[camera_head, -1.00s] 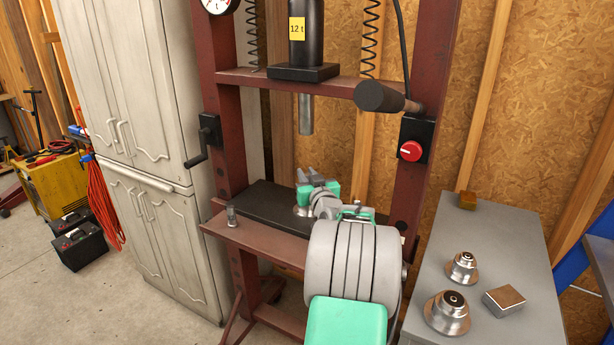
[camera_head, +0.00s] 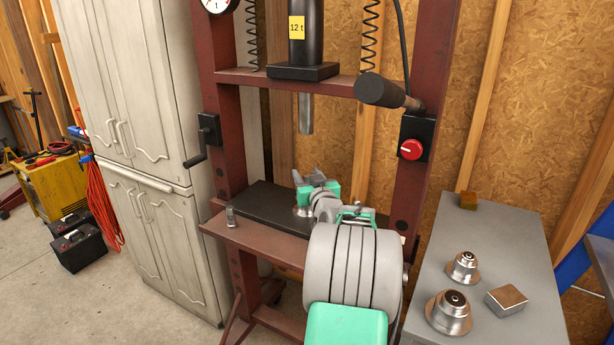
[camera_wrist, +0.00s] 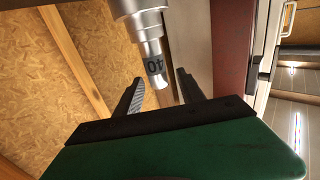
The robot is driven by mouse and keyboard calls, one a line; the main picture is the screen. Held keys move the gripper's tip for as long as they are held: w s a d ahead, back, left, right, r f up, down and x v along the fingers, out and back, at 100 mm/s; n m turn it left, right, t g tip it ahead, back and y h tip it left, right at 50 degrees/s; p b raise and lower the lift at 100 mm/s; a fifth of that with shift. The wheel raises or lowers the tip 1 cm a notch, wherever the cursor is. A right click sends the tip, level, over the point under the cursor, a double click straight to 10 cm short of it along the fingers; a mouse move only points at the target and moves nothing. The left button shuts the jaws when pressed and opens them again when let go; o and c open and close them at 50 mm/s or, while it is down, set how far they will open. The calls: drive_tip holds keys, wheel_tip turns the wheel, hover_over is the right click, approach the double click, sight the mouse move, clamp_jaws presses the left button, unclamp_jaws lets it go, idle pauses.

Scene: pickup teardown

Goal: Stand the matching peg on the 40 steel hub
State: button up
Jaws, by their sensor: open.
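The steel hub (camera_wrist: 138,14) stands on the press bed; its base (camera_head: 303,212) shows below my gripper in the head view. The wrist view is upside down. There, a slim steel peg (camera_wrist: 153,56) marked 40 stands upright in line with the hub, its narrow end free. My gripper (camera_wrist: 161,77) is open, with one finger on each side of the peg and visible gaps between. In the head view my gripper (camera_head: 311,178) hides the peg. A second small grey peg (camera_head: 230,217) stands on the front left beam of the press.
The press ram (camera_head: 305,113) hangs above my gripper. A press handle (camera_head: 384,94) juts out at the right. The grey side table (camera_head: 485,235) holds two flanged steel parts (camera_head: 463,267) (camera_head: 449,312), a metal block (camera_head: 506,300) and a brown block (camera_head: 468,200).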

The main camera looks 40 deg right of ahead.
drive_tip(key=shift+f, duration=0.15)
drive_tip(key=shift+s+a, duration=0.1)
drive_tip(key=shift+s, duration=0.15)
drive_tip(key=v, duration=0.7)
drive_tip(key=w+a+n+g+y+p, duration=0.2)
drive_tip(key=w+a+y+p, duration=0.15)
drive_tip(key=a, duration=0.85)
drive_tip(key=w+a+n+g+y+p, duration=0.2)
drive_tip(key=a+y+p, duration=0.15)
drive_tip(key=a, duration=0.85)
drive_tip(key=s+a+n+g+y+p, duration=0.1)
drive_tip(key=s+a+g+p, duration=0.5)
drive_tip(key=s+a, duration=1.3)
drive_tip(key=s+n+g, duration=0.1)
drive_tip(key=g, duration=0.1)
drive_tip(key=shift+a+g+y, duration=0.3)
drive_tip(key=shift+y, duration=0.1)
